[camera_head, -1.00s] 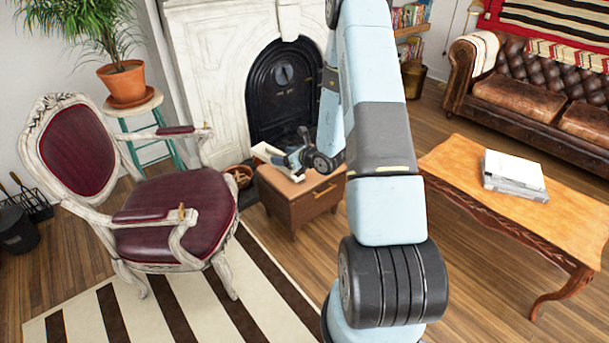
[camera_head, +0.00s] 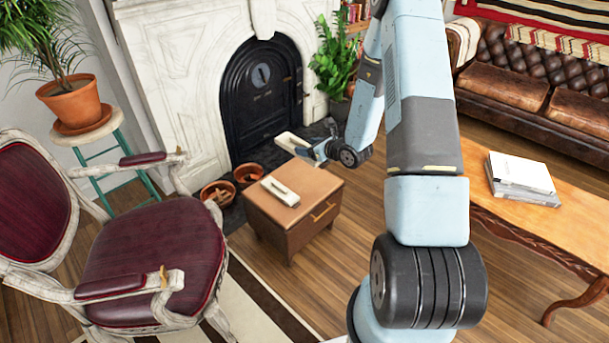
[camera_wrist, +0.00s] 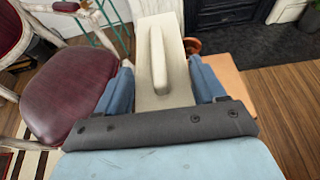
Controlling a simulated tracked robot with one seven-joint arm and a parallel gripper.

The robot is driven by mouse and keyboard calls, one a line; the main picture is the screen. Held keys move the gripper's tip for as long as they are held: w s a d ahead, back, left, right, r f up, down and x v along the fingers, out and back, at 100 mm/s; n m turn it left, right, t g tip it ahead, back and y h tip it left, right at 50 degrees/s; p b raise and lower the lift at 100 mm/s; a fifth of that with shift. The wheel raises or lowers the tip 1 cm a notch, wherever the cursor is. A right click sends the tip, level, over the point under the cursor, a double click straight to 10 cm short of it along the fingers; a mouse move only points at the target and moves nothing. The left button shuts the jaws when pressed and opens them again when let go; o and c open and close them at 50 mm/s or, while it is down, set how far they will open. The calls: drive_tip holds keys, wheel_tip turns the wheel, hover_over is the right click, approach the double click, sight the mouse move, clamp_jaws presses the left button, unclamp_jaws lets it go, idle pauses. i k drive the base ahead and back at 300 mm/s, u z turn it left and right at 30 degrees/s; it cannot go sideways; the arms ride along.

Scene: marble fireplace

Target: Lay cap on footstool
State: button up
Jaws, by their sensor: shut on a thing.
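My gripper (camera_head: 312,152) is shut on a pale, flat, oblong piece (camera_head: 292,143), which I take to be the cap. In the wrist view the cap (camera_wrist: 157,60) lies between both blue fingers (camera_wrist: 160,88) and has a long raised bar along its middle. In the head view it appears at the back edge of a low brown wooden block with a front handle (camera_head: 262,215), probably the footstool. I cannot tell whether they touch. A second pale oblong piece (camera_head: 280,190) rests on the block's top.
A red armchair (camera_head: 155,255) stands left of the block. Small terracotta pots (camera_head: 218,192) stand behind it, before the fireplace (camera_head: 262,95). A wooden table with books (camera_head: 522,178) is at the right. Floor between block and table is partly clear.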

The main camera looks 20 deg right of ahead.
sight(304, 178)
drive_tip(key=z, duration=0.05)
drive_tip(key=i, duration=0.9)
drive_tip(key=u, duration=0.45)
